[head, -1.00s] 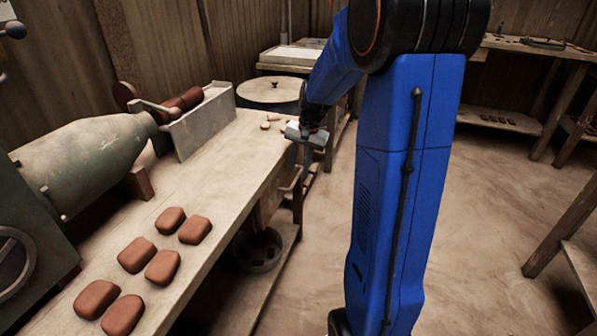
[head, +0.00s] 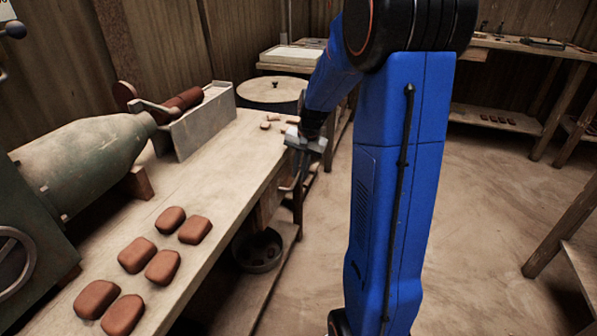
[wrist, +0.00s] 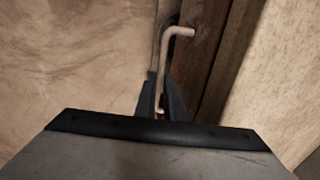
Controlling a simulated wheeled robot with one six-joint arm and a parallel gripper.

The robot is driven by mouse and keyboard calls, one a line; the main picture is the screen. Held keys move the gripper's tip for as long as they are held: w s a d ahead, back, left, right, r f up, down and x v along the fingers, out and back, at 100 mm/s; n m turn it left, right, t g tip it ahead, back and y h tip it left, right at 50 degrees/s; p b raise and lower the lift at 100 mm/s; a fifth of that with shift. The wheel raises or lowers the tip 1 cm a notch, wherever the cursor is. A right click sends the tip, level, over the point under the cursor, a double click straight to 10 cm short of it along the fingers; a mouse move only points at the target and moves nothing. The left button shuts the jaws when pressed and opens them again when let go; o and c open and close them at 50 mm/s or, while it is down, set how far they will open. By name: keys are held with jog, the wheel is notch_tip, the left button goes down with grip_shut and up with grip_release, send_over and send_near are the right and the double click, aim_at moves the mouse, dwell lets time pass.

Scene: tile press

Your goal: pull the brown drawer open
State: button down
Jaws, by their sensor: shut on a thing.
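My gripper (wrist: 160,98) is shut on a pale, bent bar handle (wrist: 180,32) in the wrist view. The bar runs down between the two dark fingers, and its bent top end sticks out to the right beyond them. Dark brown wood (wrist: 215,65) shows beside the handle, between the floor and the pale bench top; I cannot tell how much of it is the drawer's front. In the head view my gripper (head: 300,165) is at the right edge of the long bench, low beside it. The drawer is mostly hidden there, and I cannot tell how far out it stands.
The long bench (head: 200,215) carries several red-brown clay tiles (head: 163,267) and a green machine (head: 90,160). A dark bowl (head: 258,250) sits on the shelf under it. Open floor (head: 480,220) lies to the right, with another table (head: 545,48) at the back right.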

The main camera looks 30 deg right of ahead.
jog(key=s+d, duration=1.6)
jog(key=s, duration=0.5)
jog(key=shift+d, duration=0.25)
jog(key=c, duration=1.8)
grip_release()
jog(key=shift+c, duration=0.2)
jog(key=shift+r, duration=0.1)
notch_tip(320, 180, up, 17)
jog(key=s+d, duration=0.2)
jog(key=shift+s, duration=0.25)
jog(key=shift+a, duration=0.15)
